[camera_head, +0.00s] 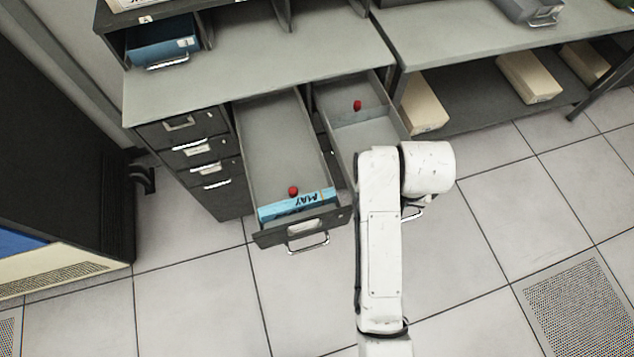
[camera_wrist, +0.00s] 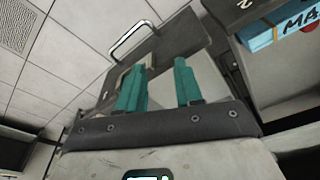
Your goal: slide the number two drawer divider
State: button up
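Two cabinet drawers stand open side by side in the head view. The left drawer (camera_head: 270,140) holds blue cards marked MAY (camera_head: 296,205) near its front, with a red knob (camera_head: 293,191) just behind them. The right drawer (camera_head: 365,136) has a grey divider with a red knob (camera_head: 357,105) toward its back. In the wrist view a "2" (camera_wrist: 243,4) shows on a dark panel beside the MAY cards (camera_wrist: 280,27). My gripper (camera_wrist: 158,68) has its teal fingers apart, with nothing clearly held, near a drawer front with a handle (camera_wrist: 133,40). My arm hides it in the head view.
Shut drawers (camera_head: 205,155) line the cabinet's left side. A blue box (camera_head: 163,45) sits in the shelf above. Cream blocks (camera_head: 527,76) lie on a low shelf at right. A dark machine (camera_head: 65,130) stands at left. The tiled floor in front is clear.

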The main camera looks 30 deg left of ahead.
jog(key=s+a+r+n+g, duration=0.1)
jog(key=s+a+r, duration=0.1)
jog(key=a, duration=0.9)
jog(key=n, duration=0.2)
send_near(293, 189)
jog(key=shift+g+h, duration=0.4)
jog(key=f, duration=0.8)
jog(key=shift+w+a+f, duration=0.35)
grip_shut()
